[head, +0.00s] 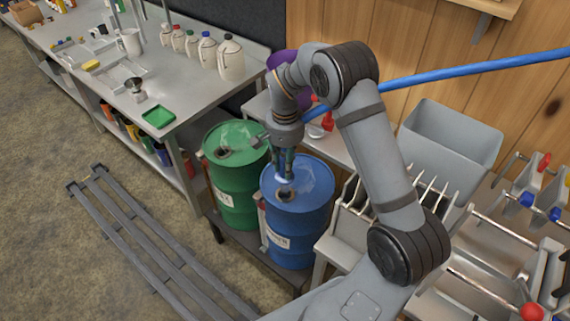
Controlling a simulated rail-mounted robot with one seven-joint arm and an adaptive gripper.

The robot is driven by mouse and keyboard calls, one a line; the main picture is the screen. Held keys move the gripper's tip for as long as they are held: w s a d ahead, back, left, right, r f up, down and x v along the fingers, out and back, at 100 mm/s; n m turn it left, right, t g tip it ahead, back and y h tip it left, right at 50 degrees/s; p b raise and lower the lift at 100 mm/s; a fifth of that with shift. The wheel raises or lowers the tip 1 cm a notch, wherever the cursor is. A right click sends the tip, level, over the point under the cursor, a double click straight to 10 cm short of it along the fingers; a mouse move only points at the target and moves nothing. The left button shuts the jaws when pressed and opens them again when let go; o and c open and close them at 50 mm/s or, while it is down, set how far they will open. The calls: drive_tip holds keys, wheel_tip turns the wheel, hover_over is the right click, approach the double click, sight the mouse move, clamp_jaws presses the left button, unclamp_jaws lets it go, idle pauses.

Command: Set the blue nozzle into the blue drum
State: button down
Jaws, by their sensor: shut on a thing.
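The blue drum (313,222) stands upright in the middle of the head view, with a dark opening (286,194) in its lid. My gripper (285,174) points down just above this opening. It is shut on the blue nozzle (284,181), of which only a small, bright blue part shows between and below the fingers. A blue hose (470,71) runs from the right edge and passes behind my arm towards the gripper. I cannot tell whether the nozzle's tip is inside the opening or just over it.
A green drum (233,190) stands close on the left of the blue one, both on a dark low stand. A steel bench (185,100) with jugs (231,58) is behind left. A grey bin (452,135) and metal racks with levers are at the right.

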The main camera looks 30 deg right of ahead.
drive_tip(key=shift+f, duration=0.1)
wheel_tip(320, 180, down, 5)
drive_tip(key=b, duration=0.5)
drive_tip(key=shift+f+b, duration=1.55)
drive_tip(key=shift+b, duration=0.15)
drive_tip(key=c, duration=1.5)
unclamp_jaws()
drive_tip(key=shift+o, duration=0.7)
drive_tip(key=o, duration=0.6)
drive_tip(key=shift+o, duration=0.2)
drive_tip(key=shift+r, duration=0.1)
